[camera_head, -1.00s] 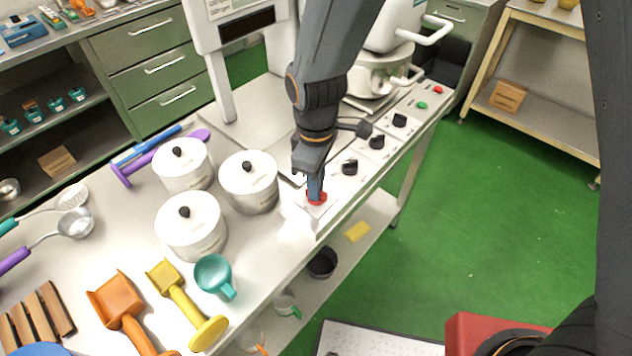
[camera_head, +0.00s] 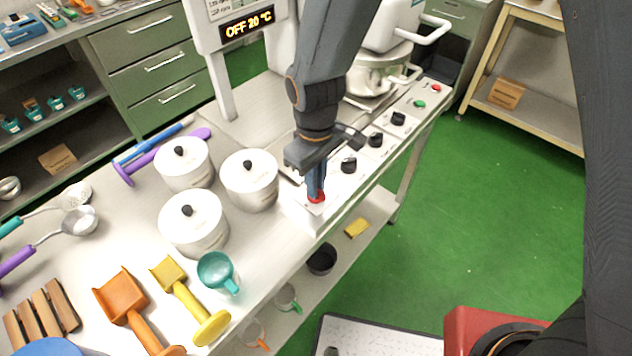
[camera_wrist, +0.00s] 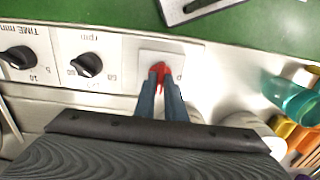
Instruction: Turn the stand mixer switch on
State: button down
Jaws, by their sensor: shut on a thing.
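The red switch (camera_head: 316,197) sits on a white plate at the near end of the control panel on the table's front edge. My gripper (camera_head: 316,190) points down at it, and its fingers are shut on the red switch. In the wrist view the red switch (camera_wrist: 160,68) shows between and just beyond the two fingertips (camera_wrist: 162,76), partly hidden by them. The display (camera_head: 247,25) at the top is lit and reads "OFF 20 °C". The stand mixer (camera_head: 385,50) stands at the back, partly hidden by my arm.
Black knobs (camera_head: 349,165) line the panel beyond the switch, then a green button (camera_head: 419,104) and a red button (camera_head: 436,88). Lidded pots (camera_head: 249,180) stand close left of my gripper. Scoops (camera_head: 130,305) and a teal cup (camera_head: 216,270) lie nearer.

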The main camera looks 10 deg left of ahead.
jog(key=c, duration=1.8)
grip_release()
jog(key=shift+r+b, duration=1.1)
jog(key=shift+r, duration=2.8)
jog(key=shift+d, duration=0.1)
jog(key=d+f+m+b, duration=0.1)
jog(key=d+m, duration=0.3)
jog(key=d, duration=0.6)
jog(key=d+f+m+t+b, duration=0.1)
jog(key=d+m, duration=0.3)
jog(key=d, duration=0.6)
jog(key=w+d+f+m+b, duration=0.1)
jog(key=d+m, duration=0.3)
jog(key=d, duration=0.6)
jog(key=shift+d+b, duration=0.2)
jog(key=shift+b, duration=0.5)
